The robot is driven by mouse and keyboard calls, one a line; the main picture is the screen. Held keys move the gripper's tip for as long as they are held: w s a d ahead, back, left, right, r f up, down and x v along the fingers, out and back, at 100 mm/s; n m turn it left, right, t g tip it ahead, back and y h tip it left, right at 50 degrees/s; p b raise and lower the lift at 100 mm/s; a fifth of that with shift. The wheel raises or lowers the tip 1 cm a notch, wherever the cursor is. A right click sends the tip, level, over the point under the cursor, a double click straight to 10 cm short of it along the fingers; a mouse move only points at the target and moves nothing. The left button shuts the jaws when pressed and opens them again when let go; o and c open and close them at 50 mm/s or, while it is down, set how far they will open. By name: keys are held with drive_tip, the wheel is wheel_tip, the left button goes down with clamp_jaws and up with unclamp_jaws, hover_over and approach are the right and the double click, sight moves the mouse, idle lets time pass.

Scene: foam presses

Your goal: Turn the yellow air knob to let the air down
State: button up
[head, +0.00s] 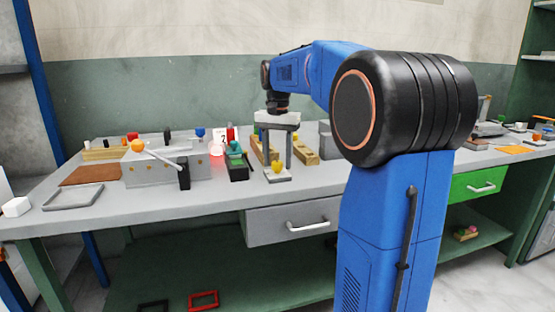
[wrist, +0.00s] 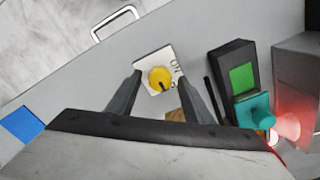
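The yellow air knob (head: 277,168) sits on a small pale plate (head: 285,178) near the front edge of the bench. In the wrist view the knob (wrist: 160,79) is round, with a dark pointer mark, and the plate (wrist: 146,58) has dark lettering at its right side. My gripper (head: 277,162) points down over the knob, with one finger to each side. In the wrist view my gripper (wrist: 158,75) is open, with a clear gap between each finger and the knob. I cannot tell how far the tips are above the plate.
A dark box with a green button (wrist: 241,77) and a teal part (wrist: 254,110) stand right of my gripper in the wrist view. A glowing red lamp (head: 216,150) is beside them. Wooden blocks (head: 305,149) lie behind. A drawer handle (head: 307,226) sticks out below the bench front.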

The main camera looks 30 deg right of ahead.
sight(278, 162)
wheel_tip(278, 162, up, 17)
drive_tip(key=shift+r, duration=0.2)
idle(0.6)
idle(0.4)
drive_tip(key=s+a+f+n+t, duration=0.3)
drive_tip(key=s+a+f+n, duration=0.3)
drive_tip(key=s+a+f, duration=0.7)
drive_tip(key=s+a+f+n+t, duration=0.1)
drive_tip(key=s+f+n, duration=0.1)
drive_tip(key=s+f, duration=0.6)
drive_tip(key=s+a+f+n, duration=0.2)
drive_tip(key=s+f, duration=0.6)
drive_tip(key=f, duration=0.5)
drive_tip(key=shift+s+t, duration=0.3)
drive_tip(key=shift+t, duration=0.1)
